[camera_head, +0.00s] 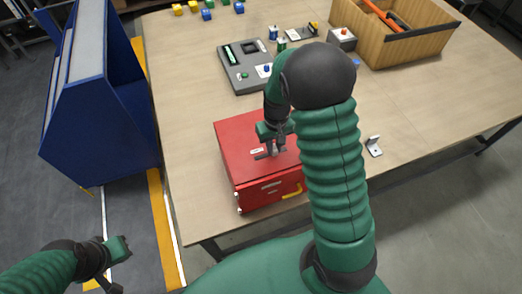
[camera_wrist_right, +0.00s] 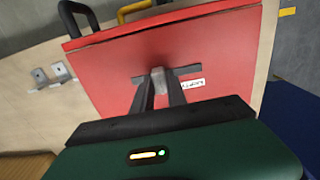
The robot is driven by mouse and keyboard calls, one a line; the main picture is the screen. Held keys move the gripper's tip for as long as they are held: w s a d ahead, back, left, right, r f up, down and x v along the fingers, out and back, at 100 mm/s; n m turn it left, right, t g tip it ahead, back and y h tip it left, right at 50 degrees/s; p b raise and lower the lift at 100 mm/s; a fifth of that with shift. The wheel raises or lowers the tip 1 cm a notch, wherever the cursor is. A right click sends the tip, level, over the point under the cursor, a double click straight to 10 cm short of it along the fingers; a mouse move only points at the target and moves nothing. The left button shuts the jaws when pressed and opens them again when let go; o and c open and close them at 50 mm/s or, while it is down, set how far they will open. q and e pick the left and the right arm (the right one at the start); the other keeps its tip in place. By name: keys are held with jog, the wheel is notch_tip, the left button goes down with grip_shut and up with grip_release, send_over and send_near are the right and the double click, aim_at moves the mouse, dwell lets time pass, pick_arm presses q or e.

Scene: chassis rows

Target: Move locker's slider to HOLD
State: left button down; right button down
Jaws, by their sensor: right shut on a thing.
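The red locker (camera_head: 240,133) stands near the table's front edge, and its red top fills much of the right wrist view (camera_wrist_right: 215,50). A dark slot (camera_wrist_right: 190,70) crosses that top, with a small pale grey slider knob (camera_wrist_right: 157,74) in it. A white label (camera_wrist_right: 190,85) lies beside the slot's right part in the wrist view; its lettering is too small to read surely. My right gripper (camera_head: 273,151) points down on the top, its fingers shut on the knob. My left gripper (camera_head: 118,262) hangs off the table at lower left; its fingers are unclear.
A yellow handle (camera_head: 292,191) sticks out of the locker's front. Behind are a grey panel (camera_head: 238,82), a wooden crate (camera_head: 410,48) and several small blocks. A metal bracket (camera_head: 374,148) lies to the right. A blue rack (camera_head: 100,110) stands left of the table.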

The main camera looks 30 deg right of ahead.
aim_at(284, 149)
jog(key=d, duration=0.3)
jog(key=shift+s+d, duration=0.2)
jog(key=shift+s, duration=0.15)
pick_arm(q)
jog(key=shift+f, duration=0.2)
pick_arm(e)
jog(key=c, duration=1.6)
grip_release()
jog(key=shift+a, duration=0.1)
jog(key=shift+o, duration=1.4)
jog(key=shift+w, duration=0.1)
pick_arm(q)
jog(key=shift+w+d, duration=0.1)
jog(key=shift+d, duration=0.25)
pick_arm(e)
jog(key=shift+d, duration=0.3)
pick_arm(q)
jog(key=shift+a+f+b, duration=0.15)
jog(key=shift+f+b, duration=0.65)
jog(key=shift+b, duration=0.1)
pick_arm(e)
notch_tip(284, 149, up, 17)
jog(key=shift+f, duration=0.2)
jog(key=shift+d, duration=0.1)
